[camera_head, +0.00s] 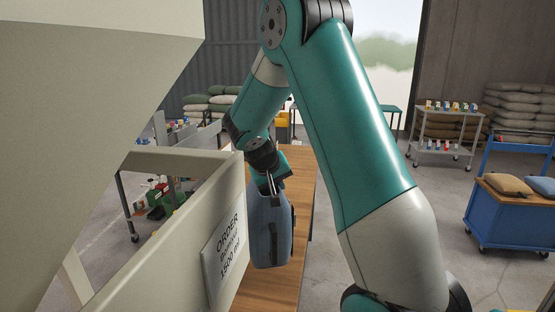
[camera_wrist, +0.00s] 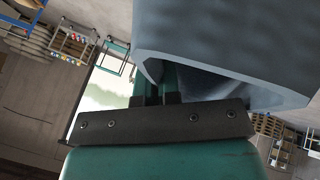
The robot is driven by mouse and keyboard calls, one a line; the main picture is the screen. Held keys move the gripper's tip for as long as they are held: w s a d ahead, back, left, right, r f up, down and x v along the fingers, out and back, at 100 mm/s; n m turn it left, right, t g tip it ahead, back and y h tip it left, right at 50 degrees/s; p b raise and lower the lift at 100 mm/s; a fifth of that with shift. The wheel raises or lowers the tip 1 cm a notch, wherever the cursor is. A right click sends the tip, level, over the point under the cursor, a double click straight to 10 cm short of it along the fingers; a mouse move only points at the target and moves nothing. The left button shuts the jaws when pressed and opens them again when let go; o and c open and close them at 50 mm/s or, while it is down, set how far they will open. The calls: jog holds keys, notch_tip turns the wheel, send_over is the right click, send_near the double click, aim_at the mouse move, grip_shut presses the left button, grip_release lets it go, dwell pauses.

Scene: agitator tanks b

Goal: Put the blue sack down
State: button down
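The blue sack (camera_head: 268,234) hangs upright from my gripper (camera_head: 271,186) in the head view, in front of and over the wooden table (camera_head: 301,190). I cannot tell whether its bottom touches the tabletop. My gripper's fingers meet the top of the sack. In the wrist view the blue sack (camera_wrist: 230,45) fills the upper right, and my gripper (camera_wrist: 158,85) is shut on its edge. The fingertips are partly hidden by the sack.
A pale panel with an order sign (camera_head: 226,248) stands close to the left of the sack. A large pale hopper (camera_head: 90,70) fills the upper left. A blue cart (camera_head: 510,215) with sacks stands at the right, and a shelf trolley (camera_head: 445,135) is behind it.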

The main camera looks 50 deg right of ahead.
notch_tip(320, 180, down, 7)
jog(key=p, duration=0.1)
dwell(0.4)
jog(key=shift+f, duration=0.15)
jog(key=c, duration=1.8)
grip_release()
jog(key=shift+f, duration=0.2)
jog(key=o, duration=0.5)
jog(key=shift+r, duration=0.1)
jog(key=shift+c, duration=0.2)
jog(key=b+v, duration=0.2)
jog(key=v, duration=1)
jog(key=shift+r, duration=0.1)
